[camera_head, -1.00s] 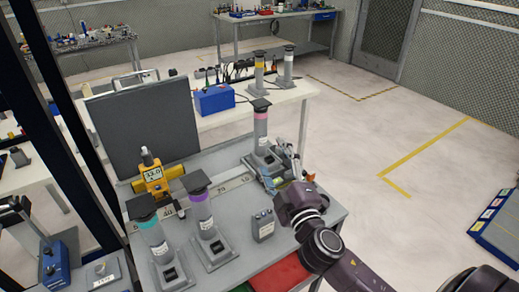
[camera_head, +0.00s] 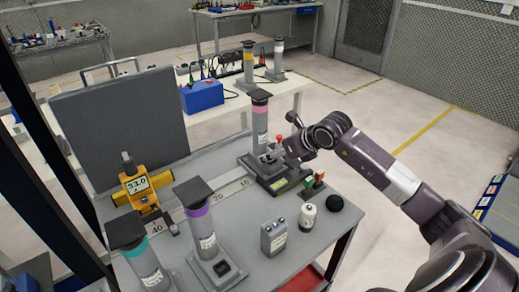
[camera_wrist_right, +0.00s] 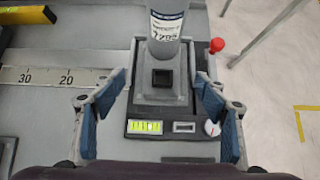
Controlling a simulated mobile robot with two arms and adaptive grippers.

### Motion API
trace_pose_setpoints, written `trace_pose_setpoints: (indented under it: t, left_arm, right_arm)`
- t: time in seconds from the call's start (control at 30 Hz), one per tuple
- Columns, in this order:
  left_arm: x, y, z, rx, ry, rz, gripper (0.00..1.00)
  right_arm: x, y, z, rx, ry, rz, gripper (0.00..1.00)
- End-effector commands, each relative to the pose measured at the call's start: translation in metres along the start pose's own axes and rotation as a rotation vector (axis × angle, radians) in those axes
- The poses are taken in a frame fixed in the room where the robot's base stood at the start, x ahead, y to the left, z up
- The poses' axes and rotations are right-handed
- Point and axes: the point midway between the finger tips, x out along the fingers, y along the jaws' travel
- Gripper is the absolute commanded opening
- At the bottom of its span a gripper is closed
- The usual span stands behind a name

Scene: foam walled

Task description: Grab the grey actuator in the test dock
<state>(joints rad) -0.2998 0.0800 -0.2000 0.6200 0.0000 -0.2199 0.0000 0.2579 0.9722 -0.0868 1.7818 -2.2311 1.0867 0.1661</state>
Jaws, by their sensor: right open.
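The grey actuator (camera_head: 260,124) with a pink band and dark cap stands upright in the test dock (camera_head: 283,186) on the grey table. In the right wrist view, its lower column (camera_wrist_right: 165,30) and square base (camera_wrist_right: 162,82) sit in the dock (camera_wrist_right: 180,150), which has a lit green display, a white dial and a red knob. My right gripper (camera_head: 287,153) is at the right side of the actuator in the head view. In the wrist view its open blue-padded fingers (camera_wrist_right: 161,88) lie on either side of the base, apparently without contact. My left gripper is not visible.
Purple-banded (camera_head: 202,228) and teal-banded (camera_head: 139,258) actuators stand nearer on the table. A yellow gauge (camera_head: 140,187), grey box (camera_head: 274,238), white canister (camera_head: 307,217) and black ball (camera_head: 334,203) are also there. A dark panel (camera_head: 122,128) stands at left.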

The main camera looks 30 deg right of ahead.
Motion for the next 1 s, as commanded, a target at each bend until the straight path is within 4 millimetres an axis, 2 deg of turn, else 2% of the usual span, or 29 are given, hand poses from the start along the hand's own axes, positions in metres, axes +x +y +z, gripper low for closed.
trace_pose_setpoints:
  t: [0.37, 0.63, 0.8, 1.0]
  left_arm:
    - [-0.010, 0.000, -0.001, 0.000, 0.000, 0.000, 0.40]
    - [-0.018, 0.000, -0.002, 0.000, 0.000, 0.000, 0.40]
    - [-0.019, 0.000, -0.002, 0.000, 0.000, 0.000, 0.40]
    - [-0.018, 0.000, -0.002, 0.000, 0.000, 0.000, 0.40]
  right_arm:
    - [0.034, -0.003, 0.000, 0.001, 0.008, -0.007, 0.67]
    - [0.069, -0.005, -0.001, 0.000, 0.006, -0.006, 0.67]
    - [0.077, -0.005, -0.002, -0.001, 0.007, -0.006, 0.67]
    - [0.077, -0.005, -0.003, -0.002, 0.006, -0.007, 0.66]
